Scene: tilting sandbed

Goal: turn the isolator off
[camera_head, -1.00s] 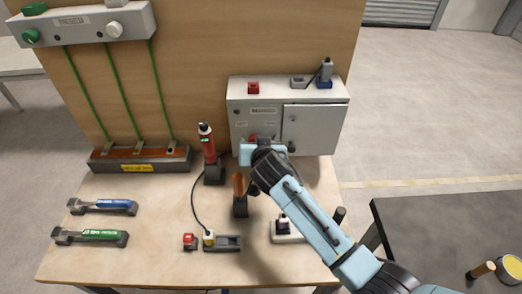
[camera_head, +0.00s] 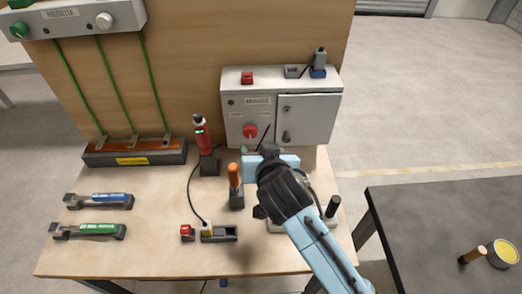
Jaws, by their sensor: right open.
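The isolator is seen as a red rotary knob (camera_head: 250,131) on the left part of the front of a grey cabinet (camera_head: 233,104). The knob's turned position is too small to read. My right gripper (camera_head: 268,152) is open, in front of the cabinet, below and a little right of the knob. It looks apart from the knob, and no object shows in its jaws. My right arm hides part of the bench behind it. My left gripper is not in view.
A red tool (camera_head: 202,136) and an orange-handled tool (camera_head: 235,176) stand left of my right gripper. A red block (camera_head: 247,78) and a blue-based padlock-like item (camera_head: 319,65) sit on the cabinet. Blue (camera_head: 110,199) and green (camera_head: 98,231) tools lie at left.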

